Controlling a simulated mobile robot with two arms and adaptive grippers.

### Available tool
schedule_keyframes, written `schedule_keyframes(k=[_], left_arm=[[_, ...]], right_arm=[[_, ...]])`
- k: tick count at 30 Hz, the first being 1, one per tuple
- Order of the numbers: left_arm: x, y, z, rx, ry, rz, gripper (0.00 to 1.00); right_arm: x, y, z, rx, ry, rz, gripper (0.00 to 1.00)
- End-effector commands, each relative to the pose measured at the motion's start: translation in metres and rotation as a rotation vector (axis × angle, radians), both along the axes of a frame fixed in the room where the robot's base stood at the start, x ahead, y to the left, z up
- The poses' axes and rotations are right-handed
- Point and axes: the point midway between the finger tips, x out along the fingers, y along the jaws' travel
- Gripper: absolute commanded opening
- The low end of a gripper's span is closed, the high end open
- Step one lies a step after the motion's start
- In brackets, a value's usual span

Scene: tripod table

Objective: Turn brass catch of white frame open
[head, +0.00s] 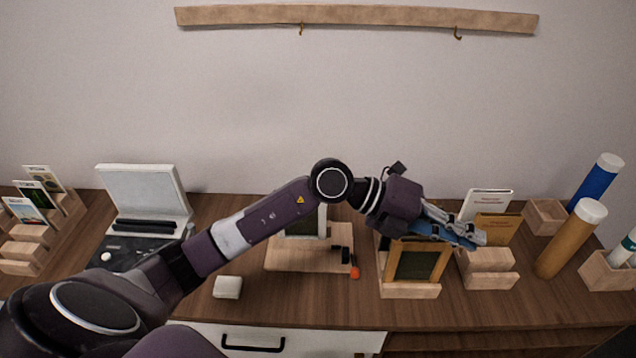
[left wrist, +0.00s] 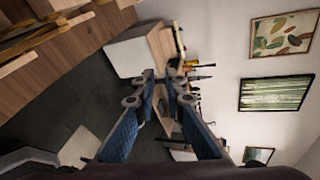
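The white frame (head: 322,222) stands on a wooden stand (head: 290,262) at the middle of the table in the head view. My left arm crosses in front of it and covers much of it. I cannot make out its brass catch. My left gripper (head: 480,238) is to the right of the white frame, over the top of a wooden-edged frame (head: 443,262), pointing right. In the left wrist view my left gripper (left wrist: 163,74) has its blue-padded fingers apart with nothing between them. My right gripper is not in view.
Right of the gripper stand cards in a wooden holder (head: 488,282), a brown tube (head: 570,240) and a blue tube (head: 595,182). A small orange-ended item (head: 355,272) lies by the white frame's stand. A white block (head: 228,287) is near the front edge.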

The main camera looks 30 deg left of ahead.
Motion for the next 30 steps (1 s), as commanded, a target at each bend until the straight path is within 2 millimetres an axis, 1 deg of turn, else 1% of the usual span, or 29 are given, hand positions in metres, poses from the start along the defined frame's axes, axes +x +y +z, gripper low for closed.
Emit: schedule_keyframes(k=[1, 2, 3, 5, 6, 8, 9, 12, 15, 18, 20, 23, 30], left_arm=[[0.01, 0.023, -0.016, 0.149, 0.005, 0.008, 0.11], [0.014, 0.039, -0.027, 0.237, 0.019, 0.017, 0.11], [0.021, 0.063, -0.039, 0.353, 0.037, 0.04, 0.11], [0.032, 0.106, -0.052, 0.524, 0.073, 0.093, 0.11], [0.038, 0.138, -0.057, 0.63, 0.1, 0.14, 0.11], [0.045, 0.185, -0.058, 0.773, 0.144, 0.22, 0.11], [0.047, 0.214, -0.055, 0.856, 0.176, 0.276, 0.11], [0.047, 0.277, -0.043, 1.013, 0.245, 0.41, 0.11], [0.043, 0.316, -0.03, 1.106, 0.295, 0.508, 0.11], [0.039, 0.334, -0.025, 1.148, 0.323, 0.556, 0.11], [0.039, 0.339, -0.026, 1.157, 0.331, 0.566, 0.11], [0.042, 0.341, -0.036, 1.158, 0.334, 0.565, 0.11], [0.055, 0.348, -0.072, 1.156, 0.332, 0.563, 0.11]], right_arm=[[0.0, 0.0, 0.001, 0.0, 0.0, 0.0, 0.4], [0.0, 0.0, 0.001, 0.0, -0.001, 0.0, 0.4], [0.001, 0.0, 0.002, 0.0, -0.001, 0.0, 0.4], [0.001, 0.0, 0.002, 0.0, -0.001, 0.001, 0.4], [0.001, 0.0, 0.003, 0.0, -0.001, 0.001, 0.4], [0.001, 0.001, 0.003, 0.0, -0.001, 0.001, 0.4], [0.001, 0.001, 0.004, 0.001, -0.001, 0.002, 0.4], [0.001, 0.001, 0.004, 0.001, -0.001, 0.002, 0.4], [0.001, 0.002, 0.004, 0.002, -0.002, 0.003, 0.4], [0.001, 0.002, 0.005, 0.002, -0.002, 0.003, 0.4], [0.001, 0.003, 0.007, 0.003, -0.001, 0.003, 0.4], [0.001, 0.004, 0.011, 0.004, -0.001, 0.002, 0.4], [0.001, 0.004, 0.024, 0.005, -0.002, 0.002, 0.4]])
